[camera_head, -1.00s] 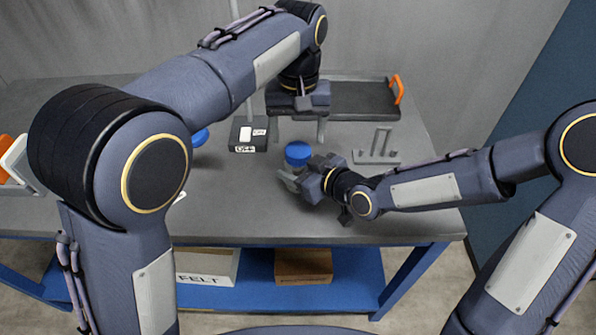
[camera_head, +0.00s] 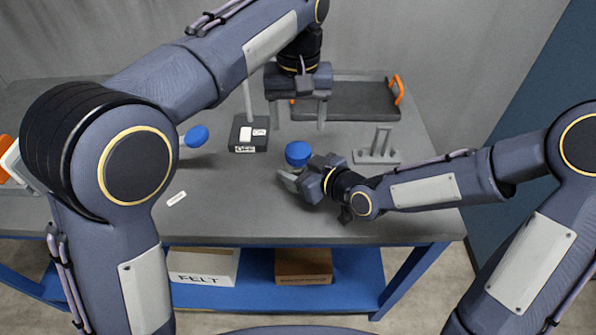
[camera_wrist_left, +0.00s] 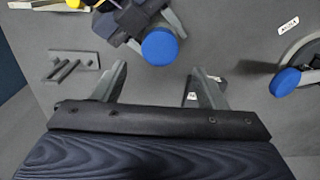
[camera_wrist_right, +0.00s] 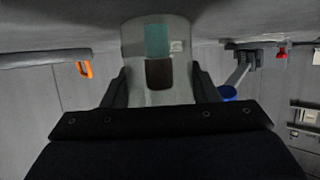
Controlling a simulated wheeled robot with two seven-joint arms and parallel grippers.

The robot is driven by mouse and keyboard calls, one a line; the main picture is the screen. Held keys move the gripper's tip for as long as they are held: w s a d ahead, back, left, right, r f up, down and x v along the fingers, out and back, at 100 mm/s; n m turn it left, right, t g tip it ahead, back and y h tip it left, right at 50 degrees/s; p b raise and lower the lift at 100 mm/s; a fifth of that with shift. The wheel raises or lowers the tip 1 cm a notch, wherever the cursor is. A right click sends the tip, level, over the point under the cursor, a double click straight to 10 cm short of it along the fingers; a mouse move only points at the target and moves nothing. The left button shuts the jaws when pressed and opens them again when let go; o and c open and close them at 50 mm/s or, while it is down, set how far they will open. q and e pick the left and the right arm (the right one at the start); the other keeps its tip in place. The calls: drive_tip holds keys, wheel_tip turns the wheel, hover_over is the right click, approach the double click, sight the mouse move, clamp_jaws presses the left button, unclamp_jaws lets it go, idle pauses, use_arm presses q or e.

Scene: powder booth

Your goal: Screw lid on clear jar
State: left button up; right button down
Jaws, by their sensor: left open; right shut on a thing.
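A blue lid (camera_head: 298,154) sits on top of the jar at the middle of the table, and it also shows in the left wrist view (camera_wrist_left: 160,46). My right gripper (camera_head: 291,181) is shut around the jar from the right. The clear jar (camera_wrist_right: 158,28), with teal and brown patches, stands between its fingers in the right wrist view. The lid is hidden there, and how tightly it sits cannot be told. My left gripper (camera_head: 297,118) is open and empty, pointing down above and behind the lid, apart from it.
A second blue round piece (camera_head: 196,136) on a pale arm stands to the left. A dark box marked OFF (camera_head: 248,136) with a pole, a dark tray (camera_head: 350,103) with orange handles and a grey rack (camera_head: 377,155) lie behind.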

sight(298, 149)
use_arm(q)
wheel_tip(298, 149, down, 8)
drive_tip(key=shift+r, duration=0.2)
idle(0.3)
drive_tip(key=c, duration=1)
drive_tip(key=o, duration=1.1)
drive_tip(key=shift+c, duration=0.2)
drive_tip(key=shift+r, duration=2.3)
drive_tip(key=o, duration=0.6)
drive_tip(key=shift+c, duration=0.2)
